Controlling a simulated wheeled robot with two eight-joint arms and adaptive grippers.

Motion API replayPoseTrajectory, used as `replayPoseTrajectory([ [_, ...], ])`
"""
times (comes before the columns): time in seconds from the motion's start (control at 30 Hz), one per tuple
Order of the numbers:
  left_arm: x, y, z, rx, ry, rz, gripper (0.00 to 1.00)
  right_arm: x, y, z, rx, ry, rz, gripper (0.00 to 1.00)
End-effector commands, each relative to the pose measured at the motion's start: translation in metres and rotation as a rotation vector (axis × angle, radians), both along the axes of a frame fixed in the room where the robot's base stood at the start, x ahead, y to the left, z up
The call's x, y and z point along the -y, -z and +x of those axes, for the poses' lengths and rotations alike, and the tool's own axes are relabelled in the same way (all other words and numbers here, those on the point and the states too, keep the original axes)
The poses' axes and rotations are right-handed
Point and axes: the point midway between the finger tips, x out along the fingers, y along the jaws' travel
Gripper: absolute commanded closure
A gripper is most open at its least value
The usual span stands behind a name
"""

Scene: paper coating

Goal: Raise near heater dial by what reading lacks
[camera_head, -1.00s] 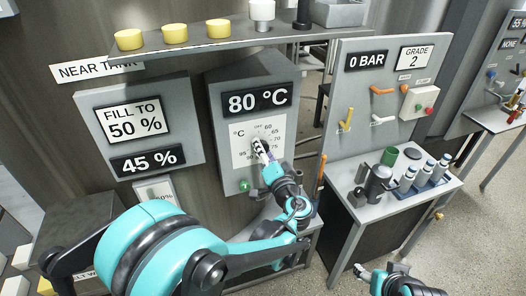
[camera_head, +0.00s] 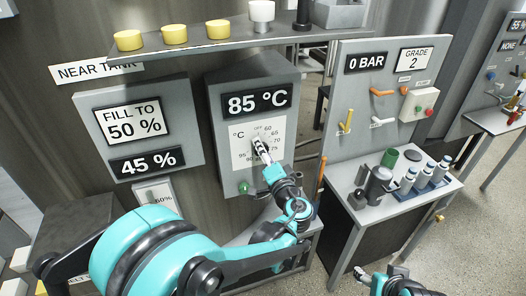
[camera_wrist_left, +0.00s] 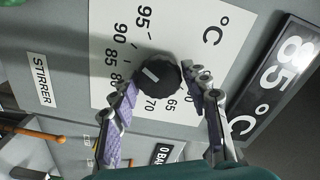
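The near heater's panel (camera_head: 285,80) carries a display (camera_head: 256,102) reading 85 °C above a white temperature scale (camera_head: 240,150). The black round heater dial (camera_wrist_left: 162,82) shows in the left wrist view, its pale pointer mark towards the 85 side of the scale. My left gripper (camera_head: 262,146) covers the dial in the head view. In the left wrist view its fingers (camera_wrist_left: 160,80) lie on opposite sides of the dial and appear to touch its rim. My right gripper (camera_head: 382,274) is at the bottom right, empty, its fingertips apart, away from the heater.
The tank signs (camera_head: 134,120) read FILL TO 50 % and 45 %. A green button (camera_head: 243,187) sits below the scale. A shelf (camera_head: 200,46) with yellow knobs overhangs the panel. A valve board (camera_head: 390,90) and a table (camera_head: 400,200) with bottles stand right.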

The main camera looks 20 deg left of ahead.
Motion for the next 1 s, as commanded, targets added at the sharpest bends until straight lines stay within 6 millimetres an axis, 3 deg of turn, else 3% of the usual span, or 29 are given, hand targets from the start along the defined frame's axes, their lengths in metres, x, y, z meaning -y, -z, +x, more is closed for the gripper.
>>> replayPoseTrajectory([
  [0.43, 0.006, 0.000, -0.007, 0.001, 0.002, -0.001, 0.39, 0.000, 0.000, 0.000, 0.000, 0.000, 0.000, 0.37],
  [0.8, 0.049, 0.000, -0.069, 0.000, 0.006, 0.000, 0.39, 0.000, 0.000, 0.000, 0.000, 0.000, 0.000, 0.37],
  [1.0, 0.064, 0.000, -0.093, 0.000, 0.002, 0.000, 0.39, 0.000, 0.000, 0.000, 0.000, 0.000, 0.000, 0.37],
])
